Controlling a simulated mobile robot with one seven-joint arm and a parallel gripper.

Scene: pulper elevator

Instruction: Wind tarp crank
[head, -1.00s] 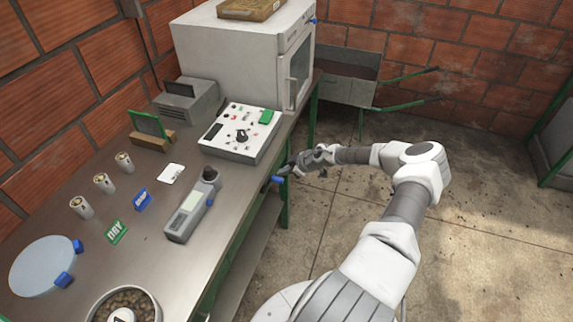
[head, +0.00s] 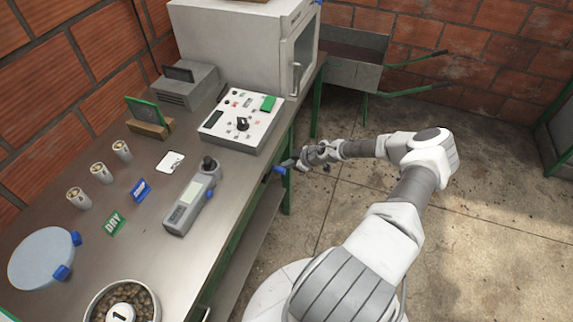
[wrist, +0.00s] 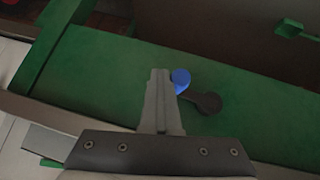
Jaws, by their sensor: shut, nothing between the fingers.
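The crank shows best in the wrist view, with a blue knob (wrist: 181,77) on a dark arm (wrist: 209,103) against a green surface. In the head view its blue knob (head: 279,169) sits at the bench's front edge, below the panel box. My gripper (wrist: 160,73) is shut and empty. Its fingertips lie just left of the blue knob in the wrist view; I cannot tell whether they touch it. In the head view my gripper (head: 290,162) reaches to the bench edge beside the knob, and the rest of the crank is hard to make out.
A panel box (head: 262,128) with a dial stands on the metal bench (head: 150,240) above the crank. A handheld meter (head: 192,200) lies nearer. A white oven (head: 235,50) and a wheelbarrow (head: 355,72) stand behind. The floor (head: 480,220) to the right is clear.

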